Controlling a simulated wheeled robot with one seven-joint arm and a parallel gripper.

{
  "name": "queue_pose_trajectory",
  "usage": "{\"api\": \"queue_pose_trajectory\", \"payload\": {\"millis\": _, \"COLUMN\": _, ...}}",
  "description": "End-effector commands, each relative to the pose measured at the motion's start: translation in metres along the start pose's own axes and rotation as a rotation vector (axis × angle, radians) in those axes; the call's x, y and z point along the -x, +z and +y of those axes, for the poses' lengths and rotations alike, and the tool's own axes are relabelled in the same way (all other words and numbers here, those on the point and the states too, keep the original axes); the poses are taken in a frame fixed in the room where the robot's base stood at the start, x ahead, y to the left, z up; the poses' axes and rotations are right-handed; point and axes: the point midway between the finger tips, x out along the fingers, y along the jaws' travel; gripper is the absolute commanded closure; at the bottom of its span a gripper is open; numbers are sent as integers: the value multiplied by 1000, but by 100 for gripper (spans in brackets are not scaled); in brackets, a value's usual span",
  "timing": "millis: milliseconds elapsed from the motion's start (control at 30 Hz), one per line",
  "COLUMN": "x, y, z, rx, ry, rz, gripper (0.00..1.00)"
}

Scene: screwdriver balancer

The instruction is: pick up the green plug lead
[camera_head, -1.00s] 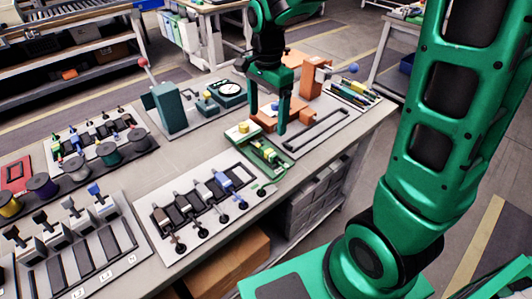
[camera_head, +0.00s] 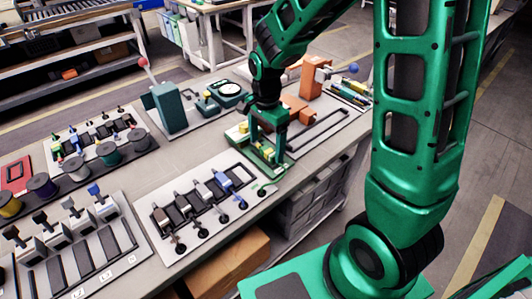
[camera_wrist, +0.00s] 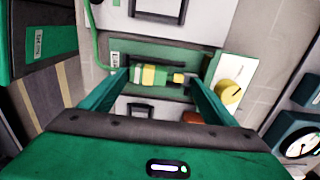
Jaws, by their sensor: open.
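The green plug lead has a green and yellow plug (camera_wrist: 150,77) lying in a green tray (camera_wrist: 178,57) in the wrist view. A thin green cable (camera_wrist: 93,40) runs at the upper left there. In the head view, my gripper (camera_head: 266,152) points down over the green tray, and its fingers largely hide the plug. In the wrist view, my open gripper (camera_wrist: 158,80) has one finger toward each end of the plug. I cannot tell how far above it the fingertips are. The cable end (camera_head: 264,189) shows in front of the tray in the head view.
A board with several dark blocks and a blue plug (camera_head: 222,181) lies left of the tray. A yellow knob (camera_wrist: 232,92) is close to my right finger in the wrist view. Orange fixtures (camera_head: 316,72) and a slotted plate (camera_head: 322,130) stand to the right.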

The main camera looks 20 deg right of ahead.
Motion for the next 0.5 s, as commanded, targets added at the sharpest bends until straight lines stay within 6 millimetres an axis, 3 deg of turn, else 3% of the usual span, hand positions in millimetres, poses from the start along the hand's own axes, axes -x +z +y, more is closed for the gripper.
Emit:
{"api": "queue_pose_trajectory", "payload": {"millis": 200, "x": -1, "y": 0, "z": 0, "rx": 0, "ry": -1, "rz": 0, "gripper": 19}}
{"api": "queue_pose_trajectory", "payload": {"millis": 333, "x": -1, "y": 0, "z": 0, "rx": 0, "ry": -1, "rz": 0, "gripper": 47}}
{"api": "queue_pose_trajectory", "payload": {"millis": 500, "x": -1, "y": 0, "z": 0, "rx": 0, "ry": -1, "rz": 0, "gripper": 48}}
